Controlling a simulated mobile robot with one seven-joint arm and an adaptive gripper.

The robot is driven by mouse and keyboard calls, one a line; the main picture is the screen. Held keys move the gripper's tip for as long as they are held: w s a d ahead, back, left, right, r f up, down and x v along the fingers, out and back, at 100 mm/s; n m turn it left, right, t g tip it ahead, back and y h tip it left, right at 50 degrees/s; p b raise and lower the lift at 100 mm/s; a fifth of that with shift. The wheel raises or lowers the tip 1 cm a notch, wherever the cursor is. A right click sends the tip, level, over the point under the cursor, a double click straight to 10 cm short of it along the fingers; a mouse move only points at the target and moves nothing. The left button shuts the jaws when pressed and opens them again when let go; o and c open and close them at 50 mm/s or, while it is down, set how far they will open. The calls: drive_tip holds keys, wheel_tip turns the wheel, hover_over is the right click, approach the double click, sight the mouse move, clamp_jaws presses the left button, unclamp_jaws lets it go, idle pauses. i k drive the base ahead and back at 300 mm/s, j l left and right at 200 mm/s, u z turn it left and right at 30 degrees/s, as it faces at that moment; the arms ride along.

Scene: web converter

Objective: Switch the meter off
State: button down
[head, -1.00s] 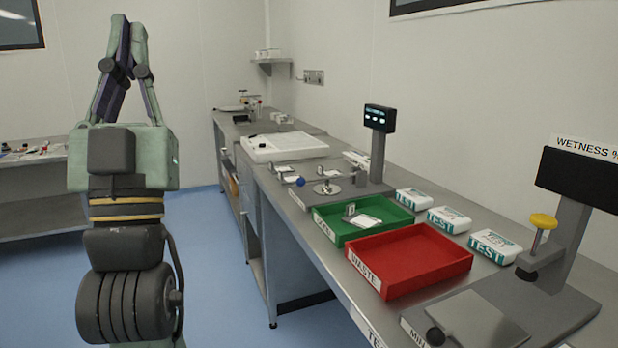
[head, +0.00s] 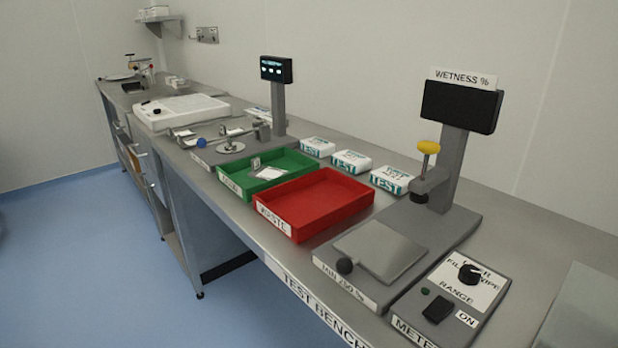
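The meter box (head: 465,295) is at the bench's front right in the head view, labelled "METE…". It carries a black rocker switch (head: 438,310) beside an "ON" label (head: 467,319), a small green lamp (head: 425,291) and a black range knob (head: 470,272). Which way the rocker is tipped I cannot tell. Left of the box stands a grey stand with a flat plate (head: 380,250), a yellow-topped plunger (head: 428,147) and a dark, blank screen (head: 460,105) under a "WETNESS %" sign. My gripper is not in view.
A red waste tray (head: 265,224) and a green tray (head: 228,187) lie left of the stand. Several white TEST packs (head: 390,178) stand behind them. A second device with a lit display (head: 277,69) is farther back. Blue floor (head: 85,260) is free at left.

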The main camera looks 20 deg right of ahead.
sight(435, 311)
drive_tip(key=k, duration=0.65)
drive_tip(key=z, duration=2.1)
drive_tip(key=k+j, duration=0.7)
drive_tip(key=k, duration=0.1)
